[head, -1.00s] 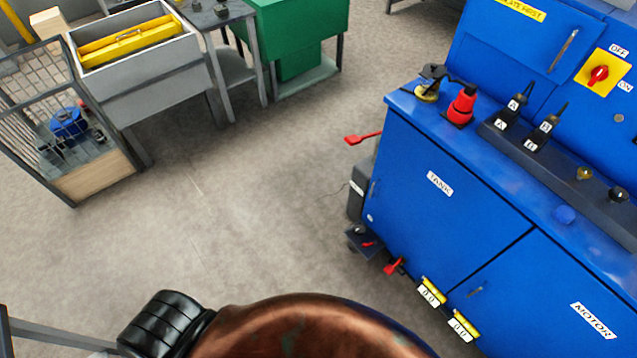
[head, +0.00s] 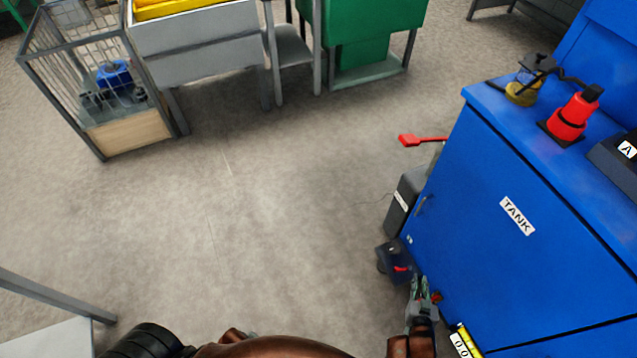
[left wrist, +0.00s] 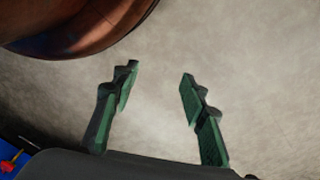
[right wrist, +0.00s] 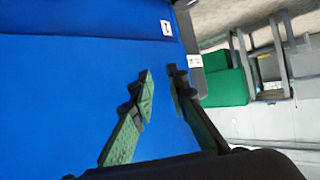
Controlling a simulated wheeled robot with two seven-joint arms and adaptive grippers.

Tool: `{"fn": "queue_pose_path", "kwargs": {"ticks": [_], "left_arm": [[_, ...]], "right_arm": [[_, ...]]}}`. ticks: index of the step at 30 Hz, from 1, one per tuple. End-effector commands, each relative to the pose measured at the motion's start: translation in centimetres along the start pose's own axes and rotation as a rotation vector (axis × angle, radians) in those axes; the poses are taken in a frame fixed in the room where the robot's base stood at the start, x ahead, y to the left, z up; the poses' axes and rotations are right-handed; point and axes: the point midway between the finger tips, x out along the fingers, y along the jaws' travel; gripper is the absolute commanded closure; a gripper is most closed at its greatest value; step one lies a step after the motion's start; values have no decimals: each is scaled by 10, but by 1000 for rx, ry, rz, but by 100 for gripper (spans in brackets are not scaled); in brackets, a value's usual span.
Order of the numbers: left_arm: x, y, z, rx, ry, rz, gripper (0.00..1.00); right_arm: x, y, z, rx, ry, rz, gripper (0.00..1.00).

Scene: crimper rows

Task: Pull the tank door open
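The tank door (head: 475,240) is the blue front panel with the TANK label (head: 517,216). It looks flush with its cabinet. My right gripper (head: 419,286) is low in front of the door's left part, below the handle. In the right wrist view its fingers (right wrist: 162,85) are a little apart with nothing between them, before a blue surface (right wrist: 70,90). The handle cannot be made out there. My left gripper (left wrist: 158,75) is open and empty over bare floor; the head view does not show it.
A grey bin (head: 405,200), a red-ended lever (head: 422,140) and a dark pedal-like box (head: 395,262) stand left of the cabinet. A red bottle (head: 570,117) stands on top. The floor (head: 270,220) left of it is clear. A wire cage (head: 95,90) is farther back.

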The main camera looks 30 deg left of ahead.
Motion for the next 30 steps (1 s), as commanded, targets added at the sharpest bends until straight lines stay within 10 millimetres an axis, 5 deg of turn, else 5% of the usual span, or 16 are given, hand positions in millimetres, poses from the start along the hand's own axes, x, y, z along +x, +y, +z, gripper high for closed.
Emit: {"fn": "queue_pose_path", "kwargs": {"ticks": [1, 6, 12, 17, 30], "left_arm": [[0, 2, -2, -6, -8, 7, 60], [-41, 8, -17, -15, -12, 24, 60], [-75, 10, -23, -20, -14, 34, 60], [-78, 13, -27, -19, 0, 42, 60], [-23, 39, -68, -14, 189, 117, 60]], "right_arm": [[23, -11, -25, 1, 74, -15, 85], [44, -36, -134, -1, 292, -49, 85], [40, -52, -205, 2, 432, -72, 85], [41, -56, -222, 2, 461, -76, 85], [92, -59, -243, 1, 457, -75, 85]]}}
